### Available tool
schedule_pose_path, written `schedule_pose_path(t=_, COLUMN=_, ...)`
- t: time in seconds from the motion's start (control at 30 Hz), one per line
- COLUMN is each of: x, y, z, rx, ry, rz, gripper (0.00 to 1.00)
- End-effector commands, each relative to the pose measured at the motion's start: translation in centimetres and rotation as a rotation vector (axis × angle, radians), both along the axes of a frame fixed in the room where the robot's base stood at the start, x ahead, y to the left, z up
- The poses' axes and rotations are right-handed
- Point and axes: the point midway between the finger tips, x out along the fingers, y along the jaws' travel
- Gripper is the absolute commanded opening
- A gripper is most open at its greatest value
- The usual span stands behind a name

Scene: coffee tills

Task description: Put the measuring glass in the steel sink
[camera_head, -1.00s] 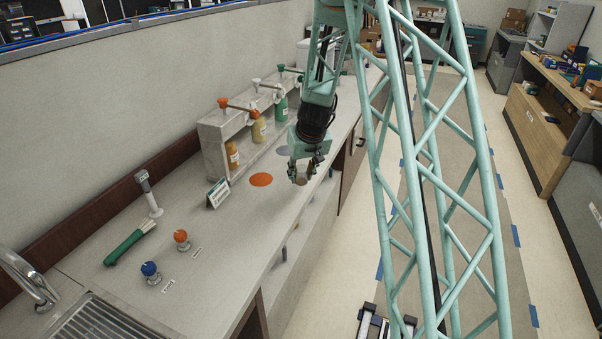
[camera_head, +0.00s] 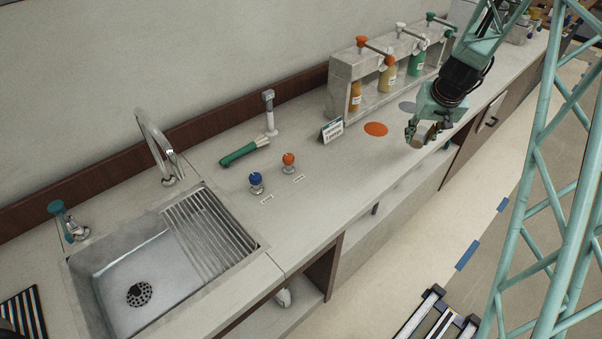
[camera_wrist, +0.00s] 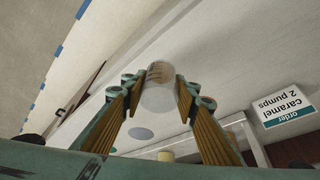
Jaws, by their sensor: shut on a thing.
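The steel sink (camera_head: 184,262) is at the lower left in the head view, with a drain in its basin and a ribbed drainer rack over its right part. My gripper (camera_head: 419,140) is at the right, above the front edge of the counter. It is shut on the measuring glass (camera_wrist: 160,88), a small cloudy, clear cup with brownish marks inside, held between both fingers in the wrist view. In the head view the glass (camera_head: 430,133) is small and partly hidden by the fingers. The glass is well apart from the sink.
A curved faucet (camera_head: 160,148) rises behind the sink. Blue (camera_head: 256,183) and orange (camera_head: 288,163) knobbed tampers, a green-handled brush (camera_head: 243,152) and an order sign (camera_head: 331,130) stand or lie between. The pump dispenser rack (camera_head: 345,85) is behind my gripper. The front counter strip is clear.

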Motion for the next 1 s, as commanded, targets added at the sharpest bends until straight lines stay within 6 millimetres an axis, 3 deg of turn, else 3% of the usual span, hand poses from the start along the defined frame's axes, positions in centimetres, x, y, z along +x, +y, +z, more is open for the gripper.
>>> schedule_pose_path(t=0.17, x=-0.8, y=2.4, z=1.1, rx=0.0, ry=-0.002, rz=0.029, gripper=0.18)
schedule_pose_path(t=0.6, x=-5.1, y=11.3, z=4.4, rx=0.0, ry=-0.001, rz=0.136, gripper=0.18)
schedule_pose_path(t=0.8, x=-6.2, y=12.9, z=5.0, rx=-0.001, ry=-0.001, rz=0.159, gripper=0.18)
schedule_pose_path(t=1.0, x=-6.3, y=13.1, z=5.0, rx=-0.001, ry=0.0, rz=0.16, gripper=0.18)
